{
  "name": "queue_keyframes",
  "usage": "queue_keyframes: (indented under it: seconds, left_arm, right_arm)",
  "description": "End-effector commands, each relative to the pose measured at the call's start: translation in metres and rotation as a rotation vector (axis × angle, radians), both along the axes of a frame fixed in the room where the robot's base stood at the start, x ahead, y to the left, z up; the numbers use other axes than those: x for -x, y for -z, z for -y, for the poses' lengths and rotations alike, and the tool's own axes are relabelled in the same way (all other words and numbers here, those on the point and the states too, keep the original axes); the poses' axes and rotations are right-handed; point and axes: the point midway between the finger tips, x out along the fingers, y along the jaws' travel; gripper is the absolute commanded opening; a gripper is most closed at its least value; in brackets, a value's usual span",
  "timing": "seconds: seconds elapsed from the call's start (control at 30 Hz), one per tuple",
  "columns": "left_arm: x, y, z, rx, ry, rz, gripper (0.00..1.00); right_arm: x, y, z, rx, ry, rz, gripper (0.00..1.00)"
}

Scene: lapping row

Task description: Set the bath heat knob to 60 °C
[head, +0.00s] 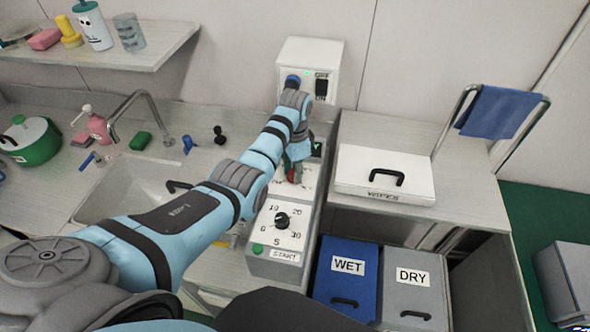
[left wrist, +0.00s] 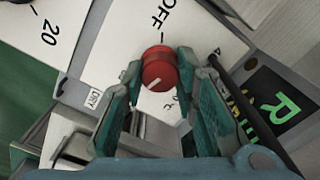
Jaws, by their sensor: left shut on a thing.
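The bath heat knob (left wrist: 159,70) is red and round with a white pointer line. In the left wrist view it sits between the fingertips of my left gripper (left wrist: 160,76), which is shut on it. The pointer line slants to the lower left, away from the OFF mark printed above the knob on the white panel. "°C" shows partly below the knob; most scale numbers are hidden by the fingers, so I cannot tell the setting. In the head view my left gripper (head: 297,163) covers most of the red knob (head: 292,174). My right gripper is not in view.
A black timer knob (head: 282,220) and the START label (head: 284,255) are nearer on the same unit. A dark display (left wrist: 283,102) with green letters is beside the knob. The wipes box (head: 385,165) stands right; a sink (head: 125,190) is left.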

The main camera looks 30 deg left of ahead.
Motion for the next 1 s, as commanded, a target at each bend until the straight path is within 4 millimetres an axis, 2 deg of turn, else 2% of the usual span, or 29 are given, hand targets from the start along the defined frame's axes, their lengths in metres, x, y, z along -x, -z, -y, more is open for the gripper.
queue_keyframes:
  seconds: [0.4,1.0]
  left_arm:
    - [0.0021,0.0016,0.0001,0.0,0.237,-0.006,0.0]
    - [0.0019,0.0015,0.0,0.0,0.284,-0.006,0.0]
  right_arm:
    - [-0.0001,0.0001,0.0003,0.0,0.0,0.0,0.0]
    - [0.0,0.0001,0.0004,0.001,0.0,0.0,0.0]
